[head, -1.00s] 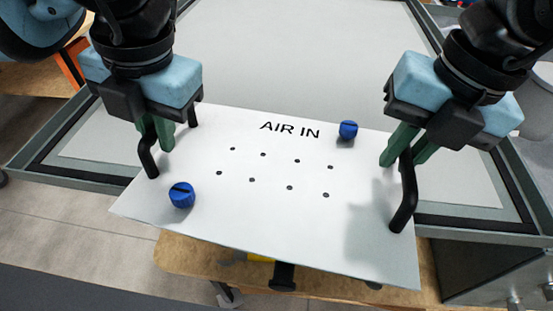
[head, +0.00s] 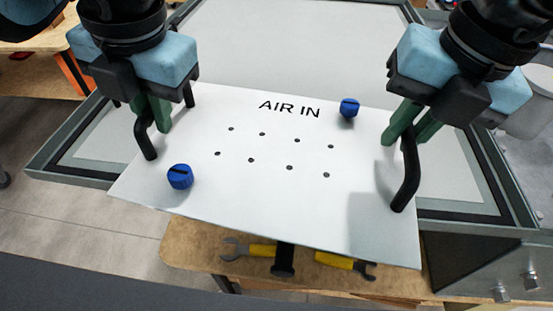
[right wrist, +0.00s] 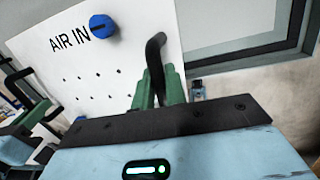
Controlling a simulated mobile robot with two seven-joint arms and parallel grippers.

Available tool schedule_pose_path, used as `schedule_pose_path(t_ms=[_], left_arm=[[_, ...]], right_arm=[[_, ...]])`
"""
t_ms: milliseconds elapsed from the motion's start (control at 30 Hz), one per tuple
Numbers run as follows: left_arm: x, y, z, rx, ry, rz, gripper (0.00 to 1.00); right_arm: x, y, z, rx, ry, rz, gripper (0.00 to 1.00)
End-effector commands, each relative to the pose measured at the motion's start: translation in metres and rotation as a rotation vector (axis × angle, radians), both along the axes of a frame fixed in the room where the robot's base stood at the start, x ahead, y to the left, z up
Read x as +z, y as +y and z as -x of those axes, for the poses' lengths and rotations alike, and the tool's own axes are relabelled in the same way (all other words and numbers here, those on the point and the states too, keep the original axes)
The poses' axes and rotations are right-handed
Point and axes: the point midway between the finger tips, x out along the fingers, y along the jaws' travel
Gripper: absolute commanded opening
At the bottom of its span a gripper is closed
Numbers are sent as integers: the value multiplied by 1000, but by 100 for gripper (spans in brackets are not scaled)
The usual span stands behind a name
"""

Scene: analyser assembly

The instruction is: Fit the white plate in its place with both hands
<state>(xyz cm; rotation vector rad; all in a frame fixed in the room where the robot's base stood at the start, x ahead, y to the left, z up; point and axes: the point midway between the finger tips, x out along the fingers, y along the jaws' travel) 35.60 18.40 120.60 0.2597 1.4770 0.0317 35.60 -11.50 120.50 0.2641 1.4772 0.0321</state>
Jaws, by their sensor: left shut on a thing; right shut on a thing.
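The white plate (head: 270,190) carries the words AIR IN, several small holes, two blue knobs (head: 349,107) (head: 180,176) and a black handle at each side. It is held up tilted in the middle of the head view, in front of a grey-framed panel. My left gripper (head: 152,112) is shut on the left black handle (head: 147,140). My right gripper (head: 408,130) is shut on the right black handle (head: 407,180). In the right wrist view the green fingers (right wrist: 158,88) close around that handle (right wrist: 155,55). The plate's underside is hidden.
The grey frame (head: 60,135) with its pale panel (head: 300,45) lies behind the plate. A wooden table (head: 200,258) below holds yellow-handled wrenches (head: 335,260) and a black post (head: 284,262). A metal box (head: 485,268) stands at the lower right.

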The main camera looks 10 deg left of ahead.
Motion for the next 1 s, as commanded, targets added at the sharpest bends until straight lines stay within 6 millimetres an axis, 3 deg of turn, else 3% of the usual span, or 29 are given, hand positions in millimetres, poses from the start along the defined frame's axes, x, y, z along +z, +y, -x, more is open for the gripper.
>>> schedule_pose_path(t_ms=[467,1000], left_arm=[[-2,2,-7,6,0,-5,0],[-22,2,-55,6,0,-5,0]], right_arm=[[-2,-2,-7,-4,-1,5,0],[-22,-2,-56,-4,-2,3,0]])
